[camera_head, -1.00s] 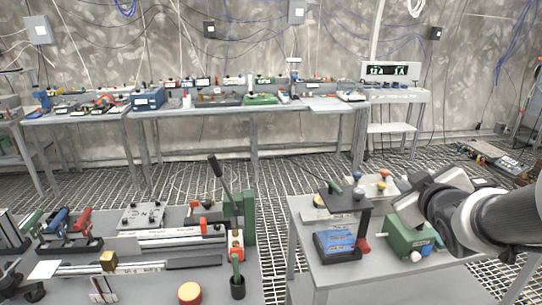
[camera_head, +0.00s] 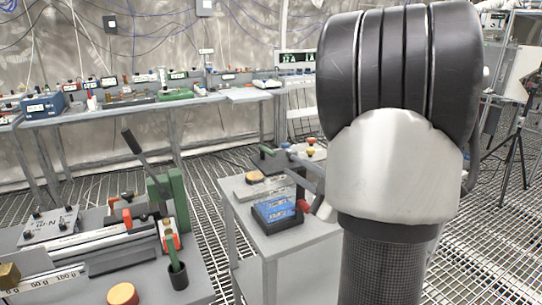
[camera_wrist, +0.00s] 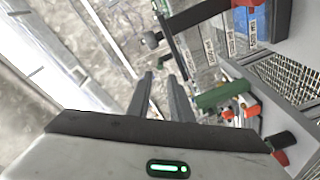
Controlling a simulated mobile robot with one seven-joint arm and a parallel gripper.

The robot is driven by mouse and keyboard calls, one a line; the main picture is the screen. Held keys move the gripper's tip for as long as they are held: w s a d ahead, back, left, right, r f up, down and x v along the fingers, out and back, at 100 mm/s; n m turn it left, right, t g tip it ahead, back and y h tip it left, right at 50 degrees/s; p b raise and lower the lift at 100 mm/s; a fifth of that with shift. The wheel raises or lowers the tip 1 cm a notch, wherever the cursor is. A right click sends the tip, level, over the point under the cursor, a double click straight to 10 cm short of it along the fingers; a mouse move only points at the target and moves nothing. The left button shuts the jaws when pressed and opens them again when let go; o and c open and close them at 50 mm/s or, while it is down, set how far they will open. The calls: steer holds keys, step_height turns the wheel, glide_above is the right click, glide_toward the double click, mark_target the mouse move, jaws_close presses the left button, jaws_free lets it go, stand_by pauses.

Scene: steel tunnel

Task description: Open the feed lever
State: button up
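A long dark lever (camera_head: 138,145) leans up and left from beside a green upright block (camera_head: 169,195) on the front left bench; I cannot read a label naming it as the feed lever. My gripper (camera_wrist: 160,76) shows in the wrist view as two dark parallel fingers with a gap between them. Nothing is seen held. Beyond the fingertips, a rod with a black knob (camera_wrist: 152,40) shows, apart from them as far as I can tell. A green part (camera_wrist: 220,96) lies to their right.
A small grey table (camera_head: 292,238) bears a blue box (camera_head: 277,209). A short green-handled lever in a dark cup (camera_head: 177,274) and a yellow-red round button (camera_head: 122,294) are at the front bench. Long benches (camera_head: 150,105) stand along the back wall. Grating floor shows between.

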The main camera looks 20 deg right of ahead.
mark_target(272, 154)
steer(key=x, duration=1)
steer(key=shift+w+b, duration=0.1)
steer(key=shift+b, duration=0.2)
jaws_close()
